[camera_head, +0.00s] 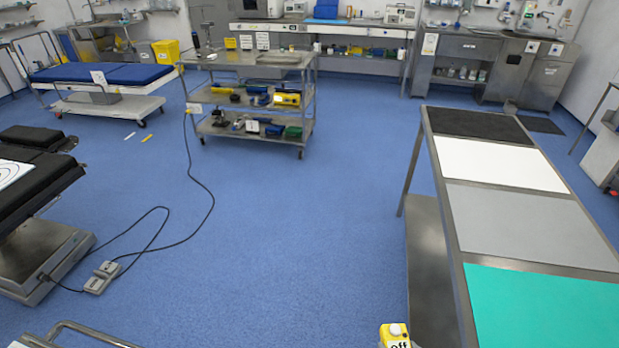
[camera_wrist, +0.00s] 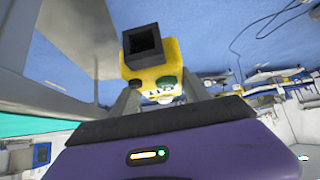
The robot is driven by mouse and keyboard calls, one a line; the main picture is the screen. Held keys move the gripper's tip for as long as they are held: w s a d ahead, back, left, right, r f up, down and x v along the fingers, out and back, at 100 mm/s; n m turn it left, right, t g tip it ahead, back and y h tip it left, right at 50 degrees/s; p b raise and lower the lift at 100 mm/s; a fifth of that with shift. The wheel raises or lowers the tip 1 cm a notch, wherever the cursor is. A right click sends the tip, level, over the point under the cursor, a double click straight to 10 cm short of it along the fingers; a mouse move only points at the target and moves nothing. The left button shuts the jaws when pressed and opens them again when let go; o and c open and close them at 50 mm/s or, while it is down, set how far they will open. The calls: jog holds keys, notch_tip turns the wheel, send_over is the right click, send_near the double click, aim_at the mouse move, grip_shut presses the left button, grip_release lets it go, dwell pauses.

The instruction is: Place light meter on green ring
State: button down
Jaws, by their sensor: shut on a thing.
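A yellow device with a black square block on it, which I take to be the light meter (camera_wrist: 165,78), is between the two grey fingers of my gripper (camera_wrist: 160,97) in the wrist view. My gripper is shut on it. The yellow top of the device (camera_head: 394,333) shows at the bottom edge of the head view, with "off" lettering, beside the long metal table. My gripper is out of the head view. A white sheet with ring lines (camera_head: 12,173) lies on the black operating table at the left edge, cut off by the frame. I cannot make out a green ring.
The long table (camera_head: 455,248) at right bears black, white, grey and teal panels. A loaded steel trolley (camera_head: 250,62) stands at the back. A cable (camera_head: 207,190) runs over the blue floor to a foot pedal (camera_head: 103,277). The middle floor is otherwise clear.

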jog(key=shift+r, duration=0.1)
jog(key=shift+w+f+b, duration=0.1)
jog(key=shift+f+b, duration=0.75)
jog(key=shift+a, duration=0.1)
